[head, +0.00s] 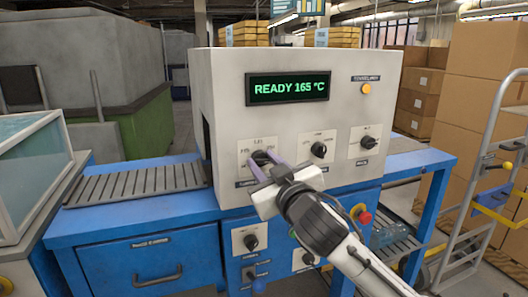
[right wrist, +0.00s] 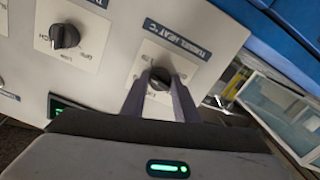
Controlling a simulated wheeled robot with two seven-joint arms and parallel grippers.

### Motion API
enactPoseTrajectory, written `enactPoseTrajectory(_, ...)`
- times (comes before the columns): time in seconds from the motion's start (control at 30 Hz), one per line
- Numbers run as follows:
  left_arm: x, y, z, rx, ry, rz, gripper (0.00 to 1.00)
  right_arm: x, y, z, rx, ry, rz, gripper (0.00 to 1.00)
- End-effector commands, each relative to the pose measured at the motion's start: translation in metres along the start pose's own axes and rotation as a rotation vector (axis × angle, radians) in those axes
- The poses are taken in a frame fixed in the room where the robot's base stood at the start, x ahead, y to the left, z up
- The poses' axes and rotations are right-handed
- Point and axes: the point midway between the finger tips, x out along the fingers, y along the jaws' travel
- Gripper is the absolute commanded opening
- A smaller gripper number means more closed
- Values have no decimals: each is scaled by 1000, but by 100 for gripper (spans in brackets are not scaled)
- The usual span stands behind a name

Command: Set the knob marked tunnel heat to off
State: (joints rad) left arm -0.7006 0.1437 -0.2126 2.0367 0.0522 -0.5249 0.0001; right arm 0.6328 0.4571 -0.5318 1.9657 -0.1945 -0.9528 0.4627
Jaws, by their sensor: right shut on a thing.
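The tunnel heat knob (head: 262,157) is a dark dial on a white plate, the leftmost of the upper row on the pale machine front. Its label "TUNNEL HEAT" reads clearly in the right wrist view, where the knob (right wrist: 159,79) sits between my fingers. My right gripper (head: 266,169) is shut on this knob, one finger on each side. The fingers partly cover the knob and its plate, so I cannot tell which setting it points to. My left gripper is not in view.
The display (head: 288,87) reads "READY 165 °C". Two more knobs (head: 319,149) (head: 369,143) sit to the right. Other knobs (head: 251,241) are on the blue base below, with a red button (head: 364,217). A roller conveyor (head: 140,182) lies left. An amber lamp (head: 366,89) is upper right.

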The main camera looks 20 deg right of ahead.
Motion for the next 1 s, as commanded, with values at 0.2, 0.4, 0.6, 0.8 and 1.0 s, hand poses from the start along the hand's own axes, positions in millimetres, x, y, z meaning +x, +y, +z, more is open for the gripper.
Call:
enactPoseTrajectory(0.2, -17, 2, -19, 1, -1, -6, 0, 0, 2, -4, -209, -5, -1, 5)
enactPoseTrajectory(0.4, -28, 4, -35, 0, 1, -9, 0, 0, 2, -4, -401, -4, -2, 5)
enactPoseTrajectory(0.6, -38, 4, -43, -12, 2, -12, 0, 0, 2, -4, -590, -4, -2, 5)
enactPoseTrajectory(0.8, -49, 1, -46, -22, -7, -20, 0, 0, 1, -4, -780, -3, -3, 5)
enactPoseTrajectory(1.0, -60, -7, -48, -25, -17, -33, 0, 0, 1, -3, -970, -2, -3, 5)
